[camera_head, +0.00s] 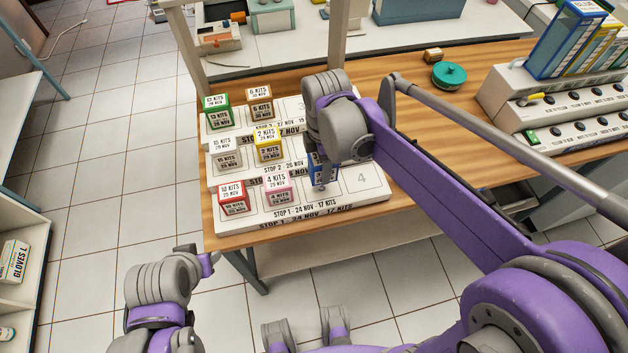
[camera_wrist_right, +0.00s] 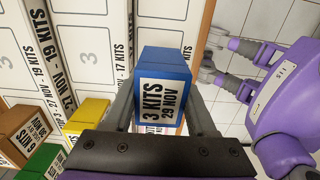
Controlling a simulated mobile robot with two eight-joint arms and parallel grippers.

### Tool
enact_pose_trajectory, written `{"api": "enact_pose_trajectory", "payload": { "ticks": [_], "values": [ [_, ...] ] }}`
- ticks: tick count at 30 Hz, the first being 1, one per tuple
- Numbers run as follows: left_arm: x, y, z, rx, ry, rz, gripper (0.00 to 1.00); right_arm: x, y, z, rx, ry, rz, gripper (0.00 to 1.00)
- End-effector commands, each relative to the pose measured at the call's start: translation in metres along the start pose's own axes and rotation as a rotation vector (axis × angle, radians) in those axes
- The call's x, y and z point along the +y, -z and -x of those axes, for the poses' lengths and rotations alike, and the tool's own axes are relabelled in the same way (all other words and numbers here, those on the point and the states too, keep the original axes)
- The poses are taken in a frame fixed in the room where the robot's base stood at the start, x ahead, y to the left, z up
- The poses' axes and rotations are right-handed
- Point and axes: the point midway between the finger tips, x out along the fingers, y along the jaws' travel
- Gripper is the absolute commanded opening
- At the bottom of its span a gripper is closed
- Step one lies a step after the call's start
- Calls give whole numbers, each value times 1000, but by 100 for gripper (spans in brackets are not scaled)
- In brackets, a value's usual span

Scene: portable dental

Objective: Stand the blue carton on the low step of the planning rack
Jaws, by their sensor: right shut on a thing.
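The blue carton (camera_head: 313,172), labelled "3 KITS 29 NOV", is between the fingers of my right gripper (camera_head: 323,180). In the right wrist view the carton (camera_wrist_right: 165,72) has a grey finger on each side and its label faces the camera. It looks upright at the third place of the low step, left of the "4" mark; whether its base touches is hidden. The planning rack (camera_head: 350,203) has three white steps. Its low step holds a red carton (camera_head: 233,197) and a pink carton (camera_head: 277,187). My left arm is at the lower left; its fingers are not clear.
A yellow carton (camera_head: 267,147) and a pale carton (camera_head: 226,155) stand on the middle step. A green carton (camera_head: 216,111) and a tan carton (camera_head: 260,104) stand on the top step. A teal round tub (camera_head: 449,75) and a white device (camera_head: 507,88) are to the right.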

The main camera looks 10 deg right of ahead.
Motion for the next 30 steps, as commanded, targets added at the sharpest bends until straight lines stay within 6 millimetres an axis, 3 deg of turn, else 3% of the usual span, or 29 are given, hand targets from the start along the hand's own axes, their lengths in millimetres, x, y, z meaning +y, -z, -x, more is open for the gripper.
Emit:
{"api": "enact_pose_trajectory", "payload": {
  "ticks": [12, 25, 26, 30],
  "values": [
    [0, -3, -4, -2, 0, 0, 50, 0, 0, -51, 0, 0, 1, 0],
    [0, -6, -7, -4, 0, 0, 50, 0, 0, -58, 0, 0, 1, 0],
    [0, -5, -7, -4, 0, 0, 50, 0, 0, -58, 0, 0, 1, 60],
    [0, -5, -6, -3, 0, 0, 50, 0, 0, -57, 0, 0, 1, 86]
  ]
}}
